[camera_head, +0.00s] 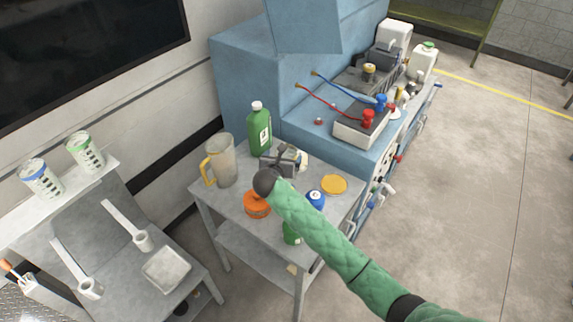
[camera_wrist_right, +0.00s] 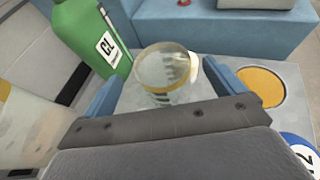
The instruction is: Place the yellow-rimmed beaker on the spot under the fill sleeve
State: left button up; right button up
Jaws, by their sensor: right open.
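The yellow-rimmed beaker (camera_wrist_right: 162,72) is clear and stands on the grey table (camera_head: 233,205). In the right wrist view it sits between the two blue fingers of my right gripper (camera_wrist_right: 168,90), with a gap on each side. In the head view my right gripper (camera_head: 286,158) is over the back of the table and hides most of the beaker; only a pale part (camera_head: 302,161) shows at its right. The right gripper is open. My left gripper is out of view. I cannot tell which part is the fill sleeve or its spot.
A green bottle (camera_head: 259,132) and a yellow-handled jug (camera_head: 221,163) stand left of the gripper. A yellow disc (camera_head: 334,184), a blue-topped can (camera_head: 316,200) and an orange item (camera_head: 256,204) are nearby. Blue-rimmed (camera_head: 40,179) and green-rimmed (camera_head: 85,152) beakers stand on the left shelf.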

aim_at(289, 149)
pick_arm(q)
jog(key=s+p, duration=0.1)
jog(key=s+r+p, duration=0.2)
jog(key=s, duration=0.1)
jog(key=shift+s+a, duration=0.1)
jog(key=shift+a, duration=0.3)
pick_arm(e)
jog(key=x, duration=0.5)
jog(key=shift+w+d+f, duration=0.1)
jog(key=shift+w+f, duration=0.05)
jog(key=c, duration=1.3)
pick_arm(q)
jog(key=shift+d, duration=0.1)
pick_arm(e)
jog(key=shift+c, duration=0.2)
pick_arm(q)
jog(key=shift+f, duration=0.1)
